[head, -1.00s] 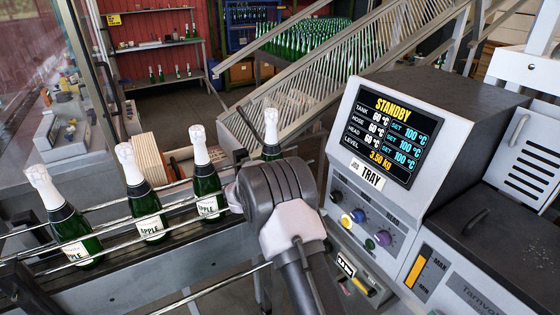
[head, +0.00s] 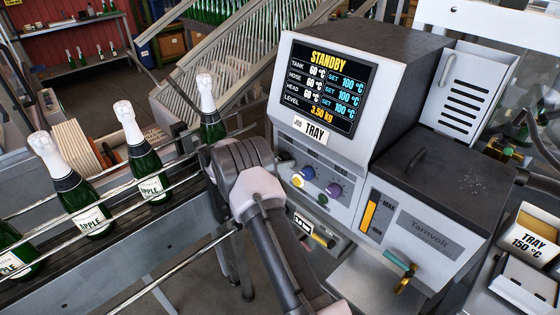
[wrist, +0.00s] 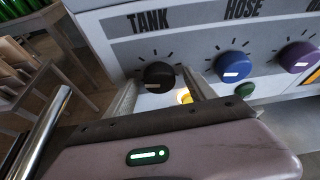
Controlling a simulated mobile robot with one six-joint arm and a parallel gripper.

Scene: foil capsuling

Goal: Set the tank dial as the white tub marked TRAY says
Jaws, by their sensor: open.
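The black tank dial (wrist: 159,74) sits under the word TANK in the wrist view, with a white mark low on its face. My gripper (wrist: 162,84) is open, with one fingertip on each side of the dial; I cannot tell whether they touch it. In the head view my wrist (head: 240,165) stands in front of the panel's left side. The screen (head: 325,88) reads STANDBY, tank 60 °C, set 100 °C. A card (head: 310,129) below it reads JOB TRAY. The white tub (head: 533,248) at the right edge is labelled TRAY 150 °C.
The blue hose dial (wrist: 233,66) and purple head dial (wrist: 298,56) lie right of the tank dial. A lit yellow button (head: 298,182) and a green button (head: 322,199) sit below. Bottles (head: 80,200) stand between conveyor rails on the left. A brass nozzle (head: 403,284) protrudes below.

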